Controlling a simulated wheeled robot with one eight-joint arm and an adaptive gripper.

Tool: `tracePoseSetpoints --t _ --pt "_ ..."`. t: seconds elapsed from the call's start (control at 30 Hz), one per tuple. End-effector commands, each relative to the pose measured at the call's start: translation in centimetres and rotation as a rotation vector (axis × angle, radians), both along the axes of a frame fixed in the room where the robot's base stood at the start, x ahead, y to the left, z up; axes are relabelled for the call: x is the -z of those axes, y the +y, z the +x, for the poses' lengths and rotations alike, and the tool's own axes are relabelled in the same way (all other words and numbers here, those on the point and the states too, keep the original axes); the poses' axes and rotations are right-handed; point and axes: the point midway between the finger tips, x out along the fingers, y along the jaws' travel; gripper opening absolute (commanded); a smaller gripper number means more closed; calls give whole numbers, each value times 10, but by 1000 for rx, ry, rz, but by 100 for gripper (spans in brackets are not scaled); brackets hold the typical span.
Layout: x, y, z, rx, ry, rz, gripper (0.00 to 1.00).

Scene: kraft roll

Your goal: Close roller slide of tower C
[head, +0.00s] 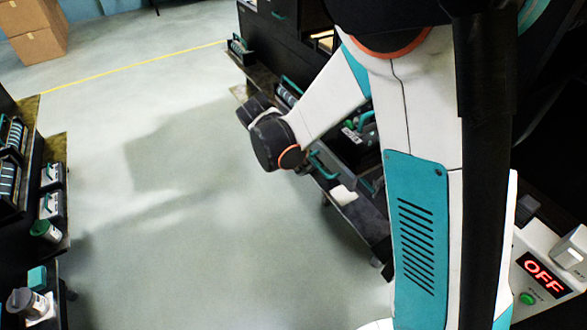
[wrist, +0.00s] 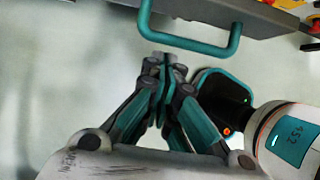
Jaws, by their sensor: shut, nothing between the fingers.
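My gripper (wrist: 165,66) shows in the wrist view with its teal and grey fingers together and nothing between them. A teal bar handle (wrist: 186,42) on a dark slide front (wrist: 260,15) lies just beyond the fingertips. The fingertips appear close to the bar but not around it; I cannot tell if they touch. In the head view, teal handles (head: 322,165) show on the dark rack at the right, partly behind my arm. My gripper is hidden there. No letter for tower C is readable, and how far the slide stands out is unclear.
A dark rack with trays (head: 42,180) stands at the left of the head view. Cardboard boxes (head: 35,35) are at the far left. An OFF display box (head: 543,275) is at the lower right. The floor (head: 170,180) between the racks is clear.

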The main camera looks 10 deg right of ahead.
Motion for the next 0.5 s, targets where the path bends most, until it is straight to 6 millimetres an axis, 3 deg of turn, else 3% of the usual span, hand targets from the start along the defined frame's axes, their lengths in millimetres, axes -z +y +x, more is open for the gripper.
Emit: tracePoseSetpoints --t 0.5 --pt "0 -8 2 1 0 0 0"
